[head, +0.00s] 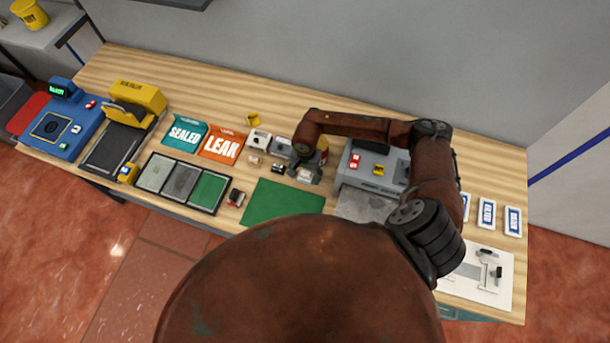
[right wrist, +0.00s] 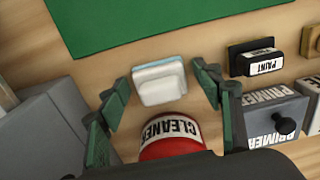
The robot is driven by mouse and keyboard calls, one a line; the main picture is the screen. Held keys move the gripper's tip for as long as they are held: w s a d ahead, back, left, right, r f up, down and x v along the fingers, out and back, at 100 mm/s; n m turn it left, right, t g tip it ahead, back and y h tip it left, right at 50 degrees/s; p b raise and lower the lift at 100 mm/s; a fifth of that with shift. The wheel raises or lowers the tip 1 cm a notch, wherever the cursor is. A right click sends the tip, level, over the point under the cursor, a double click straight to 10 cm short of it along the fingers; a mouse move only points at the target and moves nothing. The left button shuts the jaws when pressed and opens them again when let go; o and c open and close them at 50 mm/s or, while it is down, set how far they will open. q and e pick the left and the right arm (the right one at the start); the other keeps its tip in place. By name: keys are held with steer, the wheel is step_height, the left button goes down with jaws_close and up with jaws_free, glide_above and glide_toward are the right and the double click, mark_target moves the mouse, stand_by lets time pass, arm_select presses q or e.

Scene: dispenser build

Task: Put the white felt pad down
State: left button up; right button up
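The white felt pad (right wrist: 160,84) is a small pale block with a light blue edge, and it appears to rest on the wooden table. It also shows in the head view (head: 304,176). My right gripper (right wrist: 161,82) is over it, with its green fingers spread on both sides of the pad. A narrow gap shows between each fingertip and the pad. In the head view the right gripper (head: 309,172) partly covers this spot. My left gripper is not in view.
A red cleaner container (right wrist: 170,138) stands close behind the pad, between the fingers' bases. A green mat (head: 282,204) lies in front, and a grey machine (head: 352,172) stands to the right.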

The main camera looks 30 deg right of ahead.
mark_target(305, 173)
steer(key=shift+r, duration=0.5)
step_height(305, 173, up, 11)
steer(key=b, duration=0.1)
steer(key=shift+r, duration=0.15)
stand_by(0.3)
